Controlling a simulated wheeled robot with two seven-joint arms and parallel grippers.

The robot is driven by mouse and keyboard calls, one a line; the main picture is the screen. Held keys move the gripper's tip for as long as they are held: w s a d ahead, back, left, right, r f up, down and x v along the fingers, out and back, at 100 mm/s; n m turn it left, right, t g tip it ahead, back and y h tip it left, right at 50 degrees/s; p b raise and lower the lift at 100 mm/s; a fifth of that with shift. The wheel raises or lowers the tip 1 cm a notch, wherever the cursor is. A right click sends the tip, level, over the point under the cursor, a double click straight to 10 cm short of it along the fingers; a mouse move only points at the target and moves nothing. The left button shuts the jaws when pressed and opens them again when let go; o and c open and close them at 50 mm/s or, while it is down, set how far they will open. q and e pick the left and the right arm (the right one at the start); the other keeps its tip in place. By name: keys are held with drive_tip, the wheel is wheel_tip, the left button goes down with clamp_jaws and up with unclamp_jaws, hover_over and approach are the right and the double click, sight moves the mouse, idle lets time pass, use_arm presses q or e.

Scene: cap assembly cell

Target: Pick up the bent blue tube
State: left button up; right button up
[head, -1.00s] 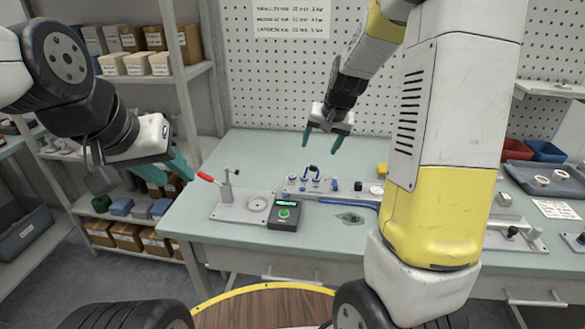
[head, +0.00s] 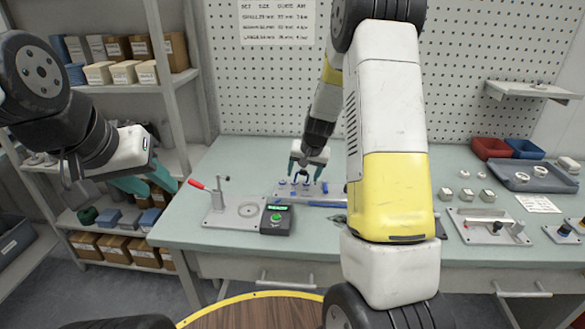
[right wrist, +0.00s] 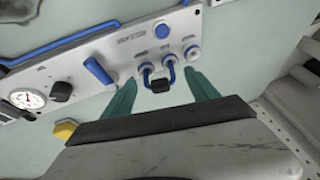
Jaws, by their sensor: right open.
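The bent blue tube (right wrist: 170,72) is a small U-shaped blue loop with a black piece at its bend, standing on the grey panel (right wrist: 117,60) between two ports. It also shows small in the head view (head: 302,176). My right gripper (right wrist: 163,92) is open, with its teal fingers on either side of the loop. It hangs over the panel in the head view (head: 307,163). Whether the fingers touch the tube is not clear. My left gripper (head: 148,183) is empty, with its teal fingers apart, left of the bench and clear of the panel.
On the panel sit a blue lever (right wrist: 98,70), a gauge (right wrist: 27,98) and a black knob (right wrist: 61,91). A red-handled clamp fixture (head: 225,215) and a black box with a green button (head: 277,219) stand left of it. Red and blue bins (head: 492,148) are at the back right.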

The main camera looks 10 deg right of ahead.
drive_tip(key=shift+c, duration=0.5)
drive_tip(key=c, duration=1.3)
drive_tip(key=shift+r, duration=0.15)
